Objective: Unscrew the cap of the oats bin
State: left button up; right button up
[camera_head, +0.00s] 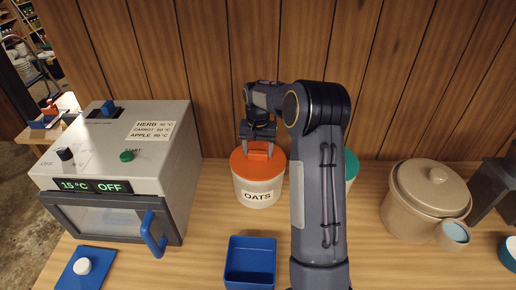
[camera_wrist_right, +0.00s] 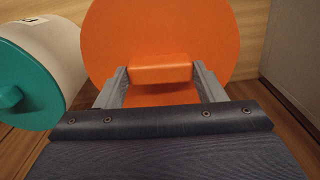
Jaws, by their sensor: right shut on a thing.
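The oats bin (camera_head: 258,190) is a white tub labelled OATS, standing on the wooden counter near the back wall. Its orange cap (camera_head: 270,168) sits on top and has a raised bar grip; the cap fills the upper middle of the right wrist view (camera_wrist_right: 160,30). My right gripper (camera_head: 257,152) reaches down onto the cap from above. In the right wrist view its two fingers stand on either side of the cap's orange bar (camera_wrist_right: 160,68), shut on it. Whether the cap is loose on its thread cannot be told. My left gripper is not in view.
A white bin with a teal cap (camera_head: 351,165) stands right of the oats bin, partly behind my right arm. A dryer oven (camera_head: 120,150) stands at left. A blue open box (camera_head: 250,262) is in front. A beige lidded crock (camera_head: 425,200) is at right.

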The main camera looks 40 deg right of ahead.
aim_at(258, 152)
jog(key=shift+n, duration=0.6)
jog(key=shift+r, duration=0.15)
jog(key=shift+r+p, duration=0.95)
jog(key=shift+r, duration=0.15)
jog(key=shift+r, duration=0.1)
jog(key=shift+r+p, duration=1.2)
jog(key=shift+r, duration=0.75)
jog(key=shift+f, duration=0.1)
